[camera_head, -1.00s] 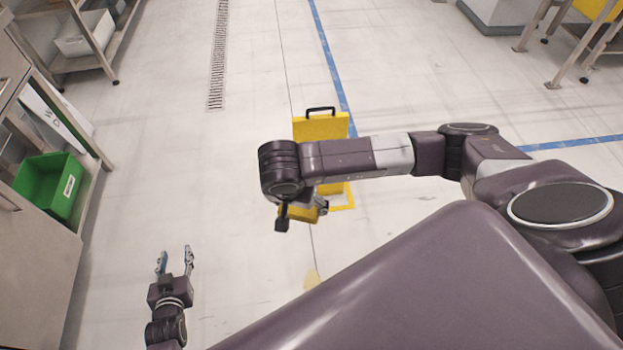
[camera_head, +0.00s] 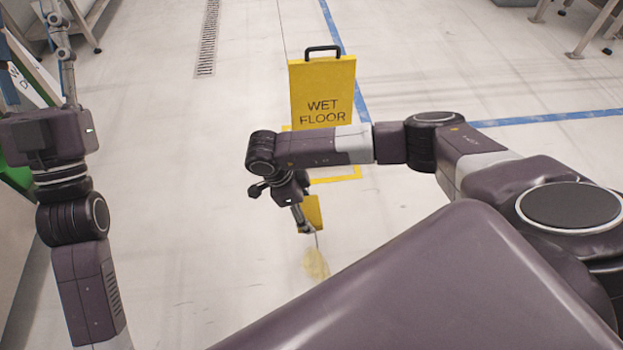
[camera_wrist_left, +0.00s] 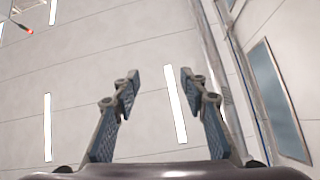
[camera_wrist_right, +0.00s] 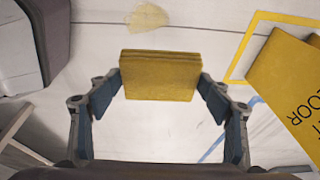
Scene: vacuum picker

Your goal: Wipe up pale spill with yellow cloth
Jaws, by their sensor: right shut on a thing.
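The yellow cloth (camera_wrist_right: 160,76) is a folded block held between the two fingers of my right gripper (camera_wrist_right: 160,90) in the right wrist view. In the head view the cloth (camera_head: 313,211) hangs at my right gripper (camera_head: 302,215), partly hidden by it, above the floor. The pale spill (camera_head: 316,264) is a faint yellowish patch on the floor, just below the cloth in the picture; it also shows at the top of the right wrist view (camera_wrist_right: 147,18), apart from the cloth. My left gripper (camera_wrist_left: 150,80) is open and empty, pointing up at the ceiling.
A yellow wet floor sign (camera_head: 322,95) stands beyond my right arm, inside a yellow floor outline (camera_head: 335,180). A shelf with a green bin (camera_head: 15,175) is at the left, partly behind my left arm. The middle floor is open.

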